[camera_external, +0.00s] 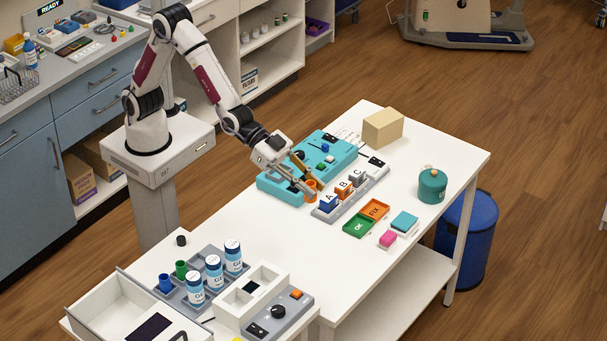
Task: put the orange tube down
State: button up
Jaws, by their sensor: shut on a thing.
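The orange tube (311,185) is between the fingers of my gripper (314,190), above the white table (257,225). My gripper is shut on it. The tube is small here, and the fingers hide part of it. It is close to the left end of a grey block holder (325,214) with blue, orange and grey pieces lettered A, B and C. I cannot tell whether the tube's lower end touches anything.
A teal device (270,185) lies just behind my gripper. Green (359,227) and orange (375,209) trays, a teal canister (432,186) and a cardboard box (383,127) stand to the right. A grey rack (206,307) with bottles is front left. The table between is bare.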

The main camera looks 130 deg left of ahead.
notch_tip(320, 180, down, 13)
jog(key=shift+a, duration=0.25)
dwell(0.5)
jog(key=shift+f, duration=3)
jog(key=shift+f, duration=1.9)
jog(key=shift+f, duration=0.1)
jog(key=o, duration=1)
